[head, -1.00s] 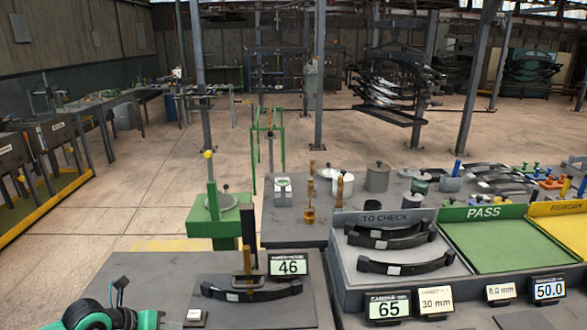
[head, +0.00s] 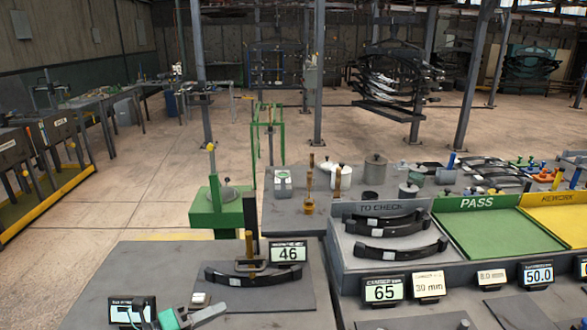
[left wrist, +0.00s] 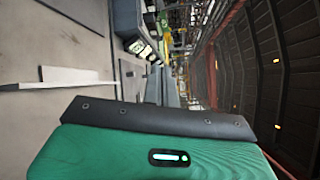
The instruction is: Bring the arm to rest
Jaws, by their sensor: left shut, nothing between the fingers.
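My left gripper (head: 205,314) is at the bottom left of the head view, cut off by the lower edge. It is shut and empty, its grey end beside the near edge of the gauge plate. In the left wrist view my teal gripper housing (left wrist: 160,155) with a dark bar fills the bottom; the fingertips do not show there. A dark leaf spring (head: 255,277) lies on the gauge plate under a brass-coloured fixture, apart from the gripper, with a display reading 46 (head: 289,254) behind. My right gripper is not in view.
A small white block (head: 200,299) and a display (head: 125,313) are close to the gripper. To the right stand the TO CHECK tray (head: 345,262) with dark springs, the green PASS tray (head: 490,240) and a display reading 65 (head: 384,291). Open floor lies to the left.

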